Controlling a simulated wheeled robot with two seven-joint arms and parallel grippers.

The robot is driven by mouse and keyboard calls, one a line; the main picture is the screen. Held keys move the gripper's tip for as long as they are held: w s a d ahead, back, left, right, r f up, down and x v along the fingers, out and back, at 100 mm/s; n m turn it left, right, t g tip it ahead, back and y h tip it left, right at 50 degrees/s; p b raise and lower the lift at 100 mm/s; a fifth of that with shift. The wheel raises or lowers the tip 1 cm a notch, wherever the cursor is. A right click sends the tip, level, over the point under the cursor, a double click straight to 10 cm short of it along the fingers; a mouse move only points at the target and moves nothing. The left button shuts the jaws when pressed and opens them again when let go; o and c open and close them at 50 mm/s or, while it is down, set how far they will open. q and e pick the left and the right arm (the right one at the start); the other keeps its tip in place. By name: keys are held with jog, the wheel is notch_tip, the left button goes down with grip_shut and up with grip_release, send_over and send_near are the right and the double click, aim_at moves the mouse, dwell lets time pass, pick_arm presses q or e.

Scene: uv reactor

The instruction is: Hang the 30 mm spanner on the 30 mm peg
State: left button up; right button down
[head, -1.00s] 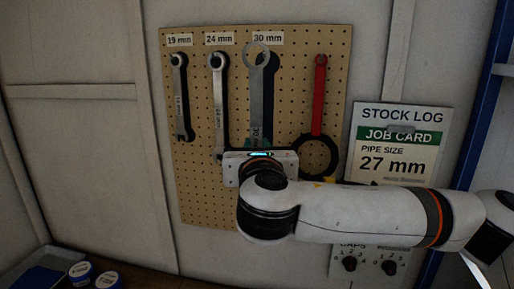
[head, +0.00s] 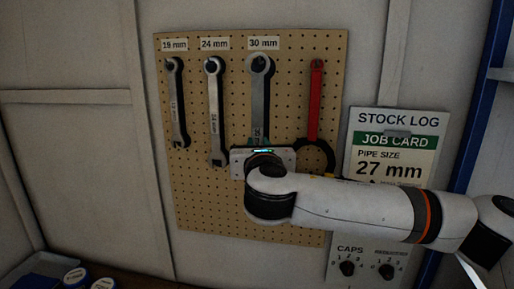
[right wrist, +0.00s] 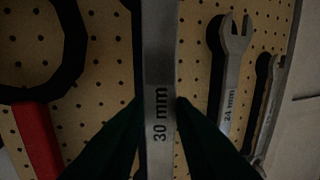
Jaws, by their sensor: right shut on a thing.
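The 30 mm spanner (head: 258,97) is upright against the pegboard (head: 290,200), its ring end at the top just below the "30 mm" label (head: 264,43). A dark peg spot shows inside the ring, so the ring appears to be around or in front of the 30 mm peg (head: 260,65); I cannot tell how deep. My right gripper (head: 262,150) is shut on the spanner's lower part. In the right wrist view the spanner (right wrist: 160,75), marked "30 mm", runs between the dark fingers (right wrist: 155,135). My left gripper is not in view.
The 24 mm spanner (head: 216,110) and 19 mm spanner (head: 177,105) hang to the left. A red-handled tool with a dark ring (head: 315,95) hangs close on the right. A job card (head: 390,150) and a knob panel (head: 365,265) are on the wall at right.

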aim_at(262, 143)
jog(key=shift+w+d, duration=0.15)
jog(key=shift+w, duration=0.5)
jog(key=shift+w+d, duration=0.15)
jog(key=shift+w, duration=0.45)
jog(key=shift+w+d+f, duration=0.1)
jog(key=shift+w+f, duration=0.3)
jog(key=shift+w, duration=0.35)
